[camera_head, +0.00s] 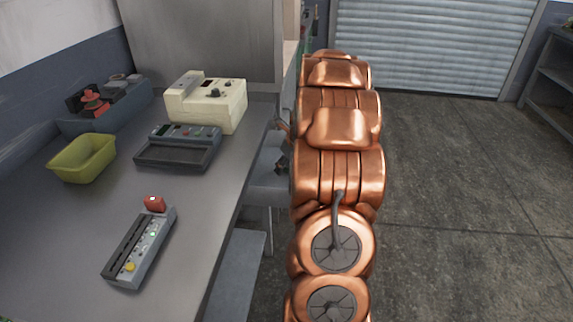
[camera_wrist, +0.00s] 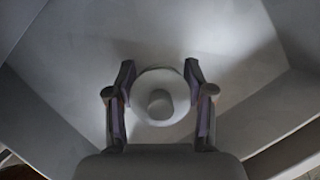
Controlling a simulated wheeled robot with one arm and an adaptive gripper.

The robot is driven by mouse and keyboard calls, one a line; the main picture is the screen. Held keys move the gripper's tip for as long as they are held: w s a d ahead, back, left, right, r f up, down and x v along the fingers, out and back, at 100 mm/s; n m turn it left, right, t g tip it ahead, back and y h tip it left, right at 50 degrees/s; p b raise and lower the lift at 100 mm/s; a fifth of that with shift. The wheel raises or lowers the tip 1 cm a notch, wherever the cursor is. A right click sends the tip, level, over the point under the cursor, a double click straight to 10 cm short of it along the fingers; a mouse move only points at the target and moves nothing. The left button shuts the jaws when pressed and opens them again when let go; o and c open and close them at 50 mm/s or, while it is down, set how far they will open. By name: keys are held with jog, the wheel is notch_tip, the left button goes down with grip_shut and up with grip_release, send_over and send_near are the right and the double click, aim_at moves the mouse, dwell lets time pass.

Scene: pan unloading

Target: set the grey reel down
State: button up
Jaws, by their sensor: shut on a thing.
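The grey reel (camera_wrist: 174,112) is in the wrist view, a round pale grey disc with a raised round hub at its middle. My gripper (camera_wrist: 160,76) has one finger on each side of the reel and is shut on it. Below the reel is a pale grey surface with slanting sides; I cannot tell whether the reel touches it. In the head view my copper-coloured arm covers much of the middle, and I cannot make out the reel there.
A grey worktop (camera_head: 60,235) fills the left. On it are a yellow-green bin (camera_head: 83,160), a cream device (camera_head: 207,103), a dark tray-like device (camera_head: 180,148), a control panel (camera_head: 140,248), a small red item (camera_head: 154,203) and a blue-grey box (camera_head: 104,107). Open floor (camera_head: 460,190) lies right.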

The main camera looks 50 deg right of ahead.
jog(key=shift+f, duration=0.1)
jog(key=o, duration=1.2)
jog(key=shift+c, duration=0.2)
jog(key=v, duration=1.2)
jog(key=shift+b, duration=0.3)
